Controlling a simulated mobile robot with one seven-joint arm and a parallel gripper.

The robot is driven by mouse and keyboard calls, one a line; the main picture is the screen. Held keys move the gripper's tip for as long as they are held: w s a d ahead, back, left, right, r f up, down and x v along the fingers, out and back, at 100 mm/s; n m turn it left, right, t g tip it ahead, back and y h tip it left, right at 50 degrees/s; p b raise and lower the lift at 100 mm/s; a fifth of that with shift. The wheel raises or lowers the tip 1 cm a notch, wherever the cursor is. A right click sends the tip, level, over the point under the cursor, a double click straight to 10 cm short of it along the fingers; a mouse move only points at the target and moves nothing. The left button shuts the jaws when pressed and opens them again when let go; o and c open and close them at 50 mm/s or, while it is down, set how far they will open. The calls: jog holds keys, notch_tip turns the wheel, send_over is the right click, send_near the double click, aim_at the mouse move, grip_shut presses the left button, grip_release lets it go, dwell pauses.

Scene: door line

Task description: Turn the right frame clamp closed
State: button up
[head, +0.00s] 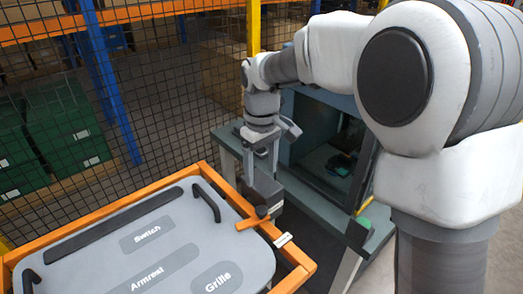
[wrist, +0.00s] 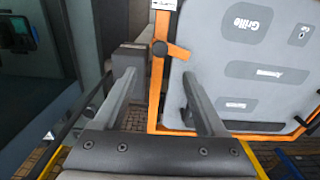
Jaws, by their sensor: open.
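The right frame clamp is a short orange bar (head: 247,223) with a dark round knob (head: 262,211), on the right rail of the orange frame (head: 295,262). The bar lies crosswise to the rail, and its end appears to reach over the edge of the grey door panel (head: 110,240). The wrist view shows the clamp bar (wrist: 179,51) and knob (wrist: 160,48) ahead of my fingers. My gripper (wrist: 158,76) is open and empty, its fingers apart on either side of the rail. In the head view, my gripper (head: 263,172) hangs just behind the clamp; its fingertips are partly hidden.
A grey block (wrist: 128,57) stands beside the rail, close to my left-hand finger in the wrist view. A dark cabinet (head: 325,145) stands on a grey bench to the right. A mesh fence (head: 70,130) closes off the back.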

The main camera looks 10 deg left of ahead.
aim_at(236, 213)
notch_tip(236, 213, up, 5)
jog(key=shift+r, duration=0.1)
dwell(0.3)
jog(key=shift+a+f, duration=0.1)
jog(key=shift+f, duration=0.2)
jog(key=shift+c, duration=1.4)
jog(key=a+f+m+t+b, duration=0.1)
jog(key=a+f+b, duration=0.1)
jog(key=f, duration=0.1)
jog(key=a+f+m+t+y+b, duration=0.1)
jog(key=f+b, duration=0.1)
jog(key=f, duration=0.2)
jog(key=a+f+m+t+y+b, duration=0.1)
jog(key=a+f+b, duration=0.1)
jog(key=f, duration=0.1)
jog(key=shift+s+a+f+b, duration=0.25)
jog(key=shift+s+a+b, duration=0.05)
jog(key=shift+s+a, duration=0.05)
grip_shut()
jog(key=b+x, duration=0.1)
jog(key=x, duration=0.8)
jog(key=shift+a+f, duration=0.1)
jog(key=shift+f, duration=0.25)
jog(key=shift+s+d+r, duration=0.2)
jog(key=shift+s+d, duration=0.5)
jog(key=shift+s, duration=0.25)
jog(key=shift+s+d, duration=0.4)
jog(key=shift+s, duration=0.15)
